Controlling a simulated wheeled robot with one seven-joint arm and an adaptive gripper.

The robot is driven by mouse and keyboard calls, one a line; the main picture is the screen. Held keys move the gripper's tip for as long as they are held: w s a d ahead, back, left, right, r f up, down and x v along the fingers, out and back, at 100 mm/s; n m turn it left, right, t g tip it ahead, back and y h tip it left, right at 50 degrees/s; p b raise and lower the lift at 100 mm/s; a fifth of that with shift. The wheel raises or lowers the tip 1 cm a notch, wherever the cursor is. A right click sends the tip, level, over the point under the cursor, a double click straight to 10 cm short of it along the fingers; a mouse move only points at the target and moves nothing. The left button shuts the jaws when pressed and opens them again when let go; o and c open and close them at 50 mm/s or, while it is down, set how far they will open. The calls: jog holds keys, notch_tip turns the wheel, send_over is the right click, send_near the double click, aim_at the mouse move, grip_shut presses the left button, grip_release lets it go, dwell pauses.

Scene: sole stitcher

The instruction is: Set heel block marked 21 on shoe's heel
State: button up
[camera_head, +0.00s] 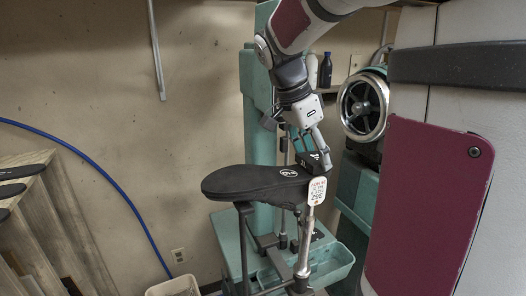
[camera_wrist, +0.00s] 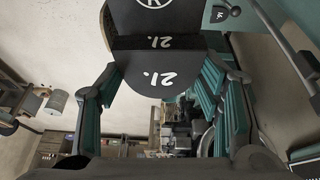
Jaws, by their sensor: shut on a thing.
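A black shoe sole (camera_head: 245,184) with a round white mark lies level on a stand, its heel end to the right. My gripper (camera_head: 318,155) is above that heel end, pointing down. It is shut on a black heel block (camera_head: 311,160); in the wrist view the block (camera_wrist: 150,82) sits between the two teal-padded fingers (camera_wrist: 155,90), with "21." in white on two faces. A dark surface with a circled white mark (camera_wrist: 154,4) shows beyond it at the top. The block is at or just over the heel; I cannot tell whether they touch. The fingers partly hide it.
The teal stitching machine (camera_head: 258,100) rises behind, with a handwheel (camera_head: 363,107) at right. A teal bin (camera_head: 328,264) is below. A wooden rack (camera_head: 45,225) stands left.

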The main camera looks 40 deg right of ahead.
jog(key=o, duration=1.3)
jog(key=v, duration=1.2)
jog(key=s+a+f+n+t+y, duration=0.1)
jog(key=s+a+f+n+t, duration=0.1)
jog(key=a+n, duration=0.4)
jog(key=s+a+f+n+t+y, duration=0.1)
jog(key=s+a+f+n+t, duration=0.1)
jog(key=s+a+f+n, duration=0.3)
jog(key=s+a+f+n+t+y, duration=0.2)
jog(key=a+f+n, duration=0.3)
jog(key=a+n, duration=0.4)
jog(key=shift+s+f+n+t, duration=0.25)
jog(key=shift+s+n+t, duration=0.15)
jog(key=shift+s+t, duration=0.3)
